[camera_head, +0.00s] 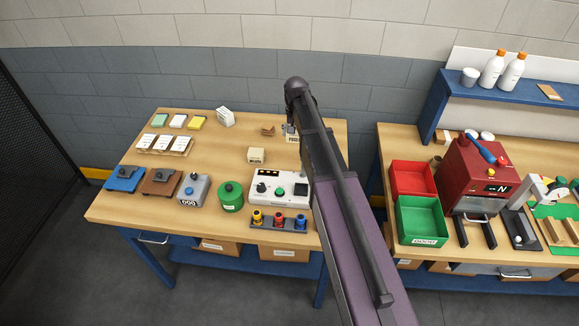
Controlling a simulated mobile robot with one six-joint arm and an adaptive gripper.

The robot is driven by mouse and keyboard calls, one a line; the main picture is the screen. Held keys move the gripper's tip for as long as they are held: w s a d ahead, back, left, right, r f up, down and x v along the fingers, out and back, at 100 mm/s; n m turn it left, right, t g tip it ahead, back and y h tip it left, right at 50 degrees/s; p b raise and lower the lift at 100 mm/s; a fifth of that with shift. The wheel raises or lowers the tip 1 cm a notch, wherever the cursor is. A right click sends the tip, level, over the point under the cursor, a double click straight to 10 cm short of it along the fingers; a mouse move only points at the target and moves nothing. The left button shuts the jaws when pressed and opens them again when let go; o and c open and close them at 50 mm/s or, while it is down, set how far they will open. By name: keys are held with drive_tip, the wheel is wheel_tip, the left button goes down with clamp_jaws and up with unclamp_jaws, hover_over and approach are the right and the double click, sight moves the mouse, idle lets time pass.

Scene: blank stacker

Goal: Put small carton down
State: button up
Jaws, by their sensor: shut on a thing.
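My gripper (289,129) shows only in part at the left side of my arm, over the back right of the left workbench. It is shut on a small cream carton (292,139) with dark print, which is partly hidden behind my arm. I cannot tell whether this carton touches the bench top. A similar small cream carton (256,155) stands alone on the bench, to the left and nearer the front.
The left workbench (120,190) carries a brown holder (268,130), a white box (225,117) and a control box (278,188). Several devices line its front. Bare wood surrounds the free carton. Red (412,163) and green (421,240) bins stand on the right bench.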

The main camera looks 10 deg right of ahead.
drive_tip(key=b, duration=1.4)
approach(295, 168)
drive_tip(key=s+f, duration=0.2)
drive_tip(key=s, duration=0.1)
drive_tip(key=shift+a+f, duration=0.1)
drive_tip(key=shift+a, duration=0.2)
drive_tip(key=shift+f+b, duration=2)
drive_tip(key=shift+f, duration=0.25)
drive_tip(key=shift+f, duration=0.15)
drive_tip(key=o, duration=0.8)
drive_tip(key=shift+r, duration=0.2)
wheel_tip(295, 168, up, 12)
drive_tip(key=p, duration=1.2)
